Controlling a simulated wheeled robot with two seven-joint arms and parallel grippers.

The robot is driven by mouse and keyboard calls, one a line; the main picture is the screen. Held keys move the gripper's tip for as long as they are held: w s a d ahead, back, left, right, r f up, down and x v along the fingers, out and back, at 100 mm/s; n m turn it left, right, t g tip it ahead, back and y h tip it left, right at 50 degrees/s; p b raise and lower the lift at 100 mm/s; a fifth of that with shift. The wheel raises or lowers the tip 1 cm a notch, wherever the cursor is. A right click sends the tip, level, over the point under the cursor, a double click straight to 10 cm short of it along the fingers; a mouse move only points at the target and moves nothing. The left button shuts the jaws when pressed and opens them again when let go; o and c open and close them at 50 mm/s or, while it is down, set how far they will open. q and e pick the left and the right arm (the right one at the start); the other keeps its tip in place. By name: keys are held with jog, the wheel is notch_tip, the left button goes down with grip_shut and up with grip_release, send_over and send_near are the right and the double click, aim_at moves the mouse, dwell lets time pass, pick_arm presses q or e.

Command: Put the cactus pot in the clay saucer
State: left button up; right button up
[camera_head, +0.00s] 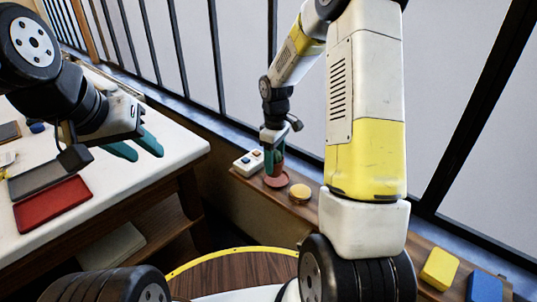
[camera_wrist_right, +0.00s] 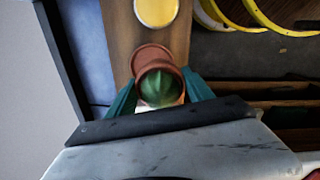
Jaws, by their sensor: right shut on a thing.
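The green cactus (camera_wrist_right: 162,86) stands in a reddish-brown pot (camera_wrist_right: 157,68) between the teal fingers of my right gripper (camera_head: 273,155), which is shut on the pot. In the head view the fingers largely hide the pot. The reddish clay saucer (camera_head: 277,182) lies on the window ledge directly below the pot. In the right wrist view the saucer (camera_wrist_right: 150,50) shows partly behind the pot. I cannot tell whether the pot touches it. My left gripper (camera_head: 138,148) is empty, its teal fingers apart, by the white table's edge.
On the wooden ledge (camera_head: 320,212), a round yellow thing (camera_head: 300,193) is right of the saucer and a white box with buttons (camera_head: 248,162) left of it. A yellow block (camera_head: 440,268) and a blue block (camera_head: 484,287) lie farther right. A red tray (camera_head: 52,204) lies on the white table.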

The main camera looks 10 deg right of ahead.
aim_at(277, 166)
jog(key=shift+w+d, duration=0.4)
jog(key=shift+w+d+f, duration=0.15)
jog(key=shift+f, duration=1.7)
jog(key=o, duration=1.5)
jog(key=shift+f, duration=0.1)
jog(key=shift+o, duration=0.2)
